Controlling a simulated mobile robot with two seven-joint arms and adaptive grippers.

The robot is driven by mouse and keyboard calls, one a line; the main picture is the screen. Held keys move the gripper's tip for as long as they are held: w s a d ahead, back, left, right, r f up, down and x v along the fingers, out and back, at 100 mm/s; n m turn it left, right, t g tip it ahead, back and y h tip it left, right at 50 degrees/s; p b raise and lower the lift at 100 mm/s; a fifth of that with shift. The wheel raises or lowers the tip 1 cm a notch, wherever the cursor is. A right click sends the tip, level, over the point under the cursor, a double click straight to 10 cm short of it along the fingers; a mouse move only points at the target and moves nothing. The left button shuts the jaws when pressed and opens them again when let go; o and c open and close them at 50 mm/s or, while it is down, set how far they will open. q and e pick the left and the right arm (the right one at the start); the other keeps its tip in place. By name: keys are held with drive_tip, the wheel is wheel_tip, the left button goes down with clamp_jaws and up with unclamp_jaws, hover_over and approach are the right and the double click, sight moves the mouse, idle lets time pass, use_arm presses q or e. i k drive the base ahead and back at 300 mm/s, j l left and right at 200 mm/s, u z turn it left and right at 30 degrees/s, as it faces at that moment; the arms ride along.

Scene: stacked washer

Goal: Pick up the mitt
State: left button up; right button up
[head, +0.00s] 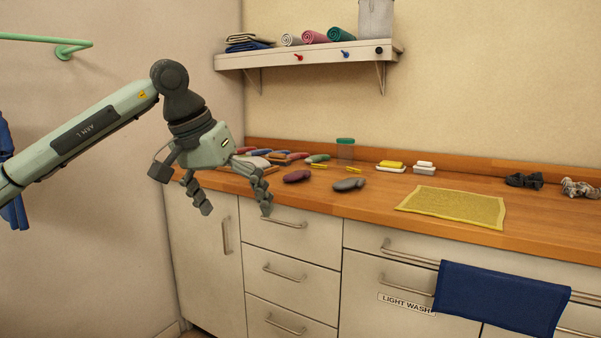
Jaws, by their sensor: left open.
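A grey, rounded mitt-like piece (349,185) lies flat on the wooden counter (385,208), near its front edge. A similar dark purple piece (297,176) lies to its left. I cannot tell for certain which of them is the mitt. My left gripper (236,203) is open and empty, with its fingers pointing down. In the picture it is left of both pieces, over the counter's left end and the cabinet front. My right gripper is not in view.
Several coloured cloth-like pieces (316,158) lie behind. A jar (345,150), soap dishes (391,168), a yellow mat (453,206) and dark crumpled cloths (524,181) are farther right. A shelf (308,55) hangs above. A blue towel (500,297) hangs in front.

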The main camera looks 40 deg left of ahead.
sight(297, 175)
drive_tip(key=i+j, duration=1.25)
drive_tip(key=i, duration=0.25)
